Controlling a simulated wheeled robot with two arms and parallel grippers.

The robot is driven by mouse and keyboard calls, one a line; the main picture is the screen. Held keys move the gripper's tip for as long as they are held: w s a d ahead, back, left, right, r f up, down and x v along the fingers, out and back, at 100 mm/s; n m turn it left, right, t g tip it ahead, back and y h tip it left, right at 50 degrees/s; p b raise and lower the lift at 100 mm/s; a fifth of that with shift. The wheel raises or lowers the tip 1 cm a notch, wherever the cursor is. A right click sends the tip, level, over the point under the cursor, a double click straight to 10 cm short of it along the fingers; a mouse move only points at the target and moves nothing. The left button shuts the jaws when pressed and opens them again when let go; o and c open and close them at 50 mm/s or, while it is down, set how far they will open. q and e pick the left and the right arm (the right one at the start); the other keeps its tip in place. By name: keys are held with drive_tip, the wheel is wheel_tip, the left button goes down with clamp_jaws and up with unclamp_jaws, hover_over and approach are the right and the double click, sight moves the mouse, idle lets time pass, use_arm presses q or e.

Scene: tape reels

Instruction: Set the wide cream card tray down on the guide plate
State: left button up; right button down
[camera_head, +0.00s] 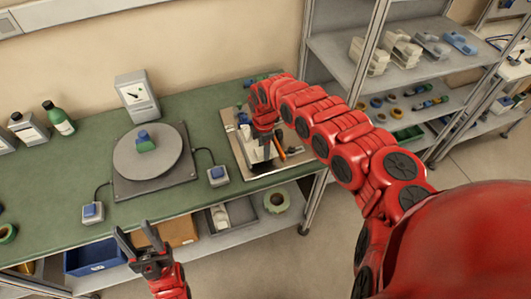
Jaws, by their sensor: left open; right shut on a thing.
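My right gripper (264,146) comes down from the red arm over a flat metal-coloured plate (236,158) on the right part of the green bench.
A round grey turntable (130,165) bearing a blue-and-green piece stands left of the plate. A blue-topped switch box (217,176) sits between them. A dial meter (137,97) and bottles (59,119) stand behind. Dark and orange tools (279,146) lie on the plate.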

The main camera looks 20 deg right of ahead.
drive_tip(key=shift+w+d, duration=0.2)
drive_tip(key=shift+d, duration=0.1)
drive_tip(key=shift+f+p, duration=0.3)
wheel_tip(320, 180, down, 2)
drive_tip(key=shift+f+p, duration=0.1)
drive_tip(key=shift+p, duration=0.2)
drive_tip(key=shift+f, duration=0.45)
drive_tip(key=shift+d, duration=0.1)
drive_tip(key=shift+f, duration=0.2)
drive_tip(key=shift+c, duration=1.3)
unclamp_jaws()
drive_tip(key=shift+r, duration=0.1)
